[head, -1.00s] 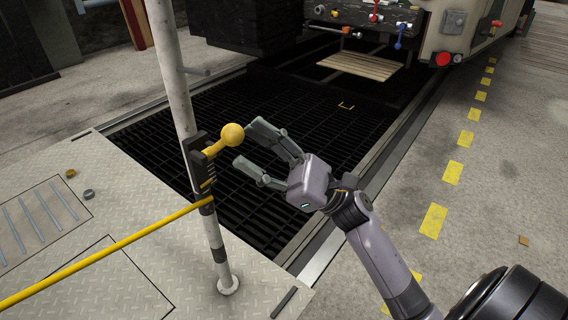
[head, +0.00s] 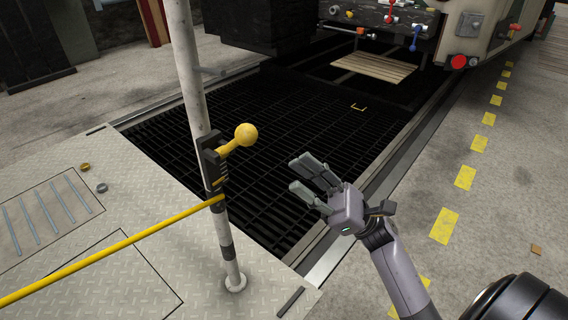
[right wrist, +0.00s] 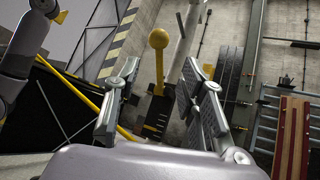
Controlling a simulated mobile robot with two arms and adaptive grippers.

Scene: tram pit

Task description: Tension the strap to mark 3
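A yellow lever with a ball knob (head: 245,134) sticks out to the right from a black ratchet block (head: 212,165) on a white post (head: 190,75). The yellow strap (head: 110,249) runs from the post's lower part to the left edge and looks straight. My right gripper (head: 297,174) is open and empty, to the right of the knob and apart from it. In the right wrist view the knob (right wrist: 158,39) and the notched black block (right wrist: 155,128) show between the spread fingers. I cannot read any tension marks. My left gripper is not seen.
A dark grating (head: 290,110) lies behind the post, with a tram front (head: 400,30) beyond. Free room lies around the right gripper above the grating.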

